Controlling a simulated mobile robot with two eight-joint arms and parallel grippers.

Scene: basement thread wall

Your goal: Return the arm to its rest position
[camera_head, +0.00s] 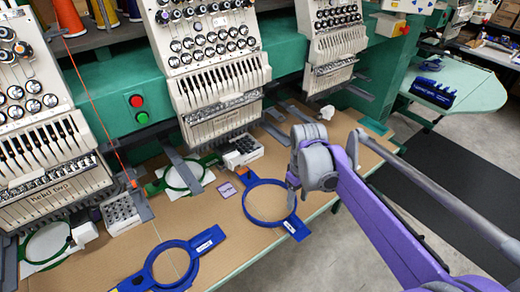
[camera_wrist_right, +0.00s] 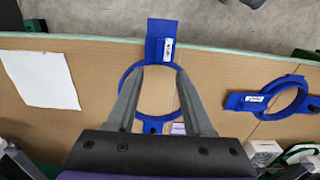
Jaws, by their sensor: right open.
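My right arm, purple and grey, comes in from the right in the head view. Its gripper (camera_wrist_right: 160,72) is open in the right wrist view, with two grey fingers apart and nothing between them. The fingers point over a blue hoop (camera_wrist_right: 124,80) with a labelled tab, lying on the brown table. I cannot tell the exact gap between fingers and hoop. My left gripper is not in view.
A second blue hoop (camera_head: 150,274) lies nearer on the table (camera_head: 225,240). Embroidery heads (camera_head: 215,85) on a green beam (camera_head: 282,45) stand behind. Small grey block trays (camera_head: 242,152) and green hoops (camera_head: 163,180) sit beneath them. Open floor (camera_head: 335,240) lies beyond the table's right edge.

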